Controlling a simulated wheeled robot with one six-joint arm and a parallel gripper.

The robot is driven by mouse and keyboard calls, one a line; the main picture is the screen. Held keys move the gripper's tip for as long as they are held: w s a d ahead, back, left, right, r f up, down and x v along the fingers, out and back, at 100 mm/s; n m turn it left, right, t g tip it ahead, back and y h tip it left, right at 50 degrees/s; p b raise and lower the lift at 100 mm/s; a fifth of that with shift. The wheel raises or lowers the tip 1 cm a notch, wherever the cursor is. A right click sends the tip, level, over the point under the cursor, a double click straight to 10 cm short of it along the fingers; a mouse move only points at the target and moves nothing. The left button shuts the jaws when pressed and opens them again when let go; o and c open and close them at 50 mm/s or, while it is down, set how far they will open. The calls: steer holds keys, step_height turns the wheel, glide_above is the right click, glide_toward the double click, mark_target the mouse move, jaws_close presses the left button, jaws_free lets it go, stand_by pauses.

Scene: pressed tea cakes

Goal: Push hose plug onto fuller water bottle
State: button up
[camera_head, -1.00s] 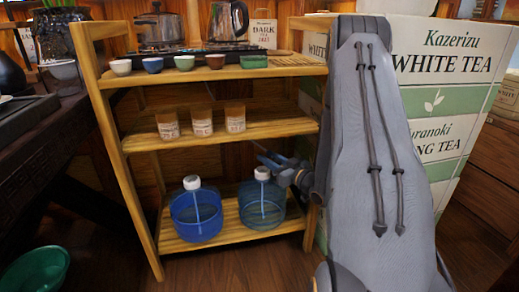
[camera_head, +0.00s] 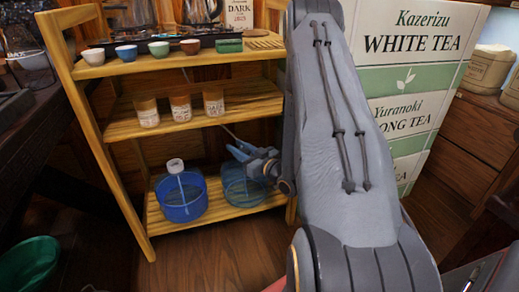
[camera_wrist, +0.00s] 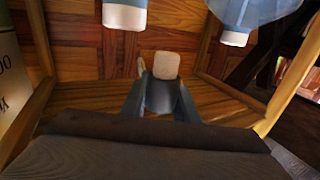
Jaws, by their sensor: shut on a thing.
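Two blue water bottles stand on the bottom shelf in the head view: a deep blue left bottle (camera_head: 181,200) with a white cap and thin tube, and a paler teal right bottle (camera_head: 242,186). My gripper (camera_head: 238,152) is in front of and above the right bottle, hiding its top. In the wrist view, which looks upside down, my gripper (camera_wrist: 160,88) is shut on a small cream piece, which I take for the hose plug (camera_wrist: 166,65). Two white caps show beyond it, at the top left (camera_wrist: 125,15) and top right (camera_wrist: 235,38). I cannot tell the water levels.
The wooden rack's middle shelf (camera_head: 240,122) holds several labelled jars (camera_head: 180,110) close above my gripper. Several small cups (camera_head: 158,48) stand on the top shelf. Large tea boxes (camera_head: 410,110) stand at the right. The floor (camera_head: 215,240) before the rack is clear.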

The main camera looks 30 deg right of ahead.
steer(key=w+a, duration=0.4)
steer(key=a, duration=0.8)
steer(key=w+a, duration=0.4)
steer(key=a, duration=0.8)
steer(key=shift+w+d+f+b, duration=0.4)
steer(key=shift+w+b, duration=0.4)
steer(key=shift+w, duration=0.7)
steer(key=shift+w+d+f+b, duration=0.15)
steer(key=shift+w+d+b, duration=0.55)
steer(key=shift+w, duration=0.8)
steer(key=shift+w+d+f+b, duration=0.3)
steer(key=shift+w+b, duration=0.65)
steer(key=shift+w, duration=0.55)
steer(key=shift+f, duration=0.75)
steer(key=o, duration=1.1)
steer(key=shift+o, duration=0.2)
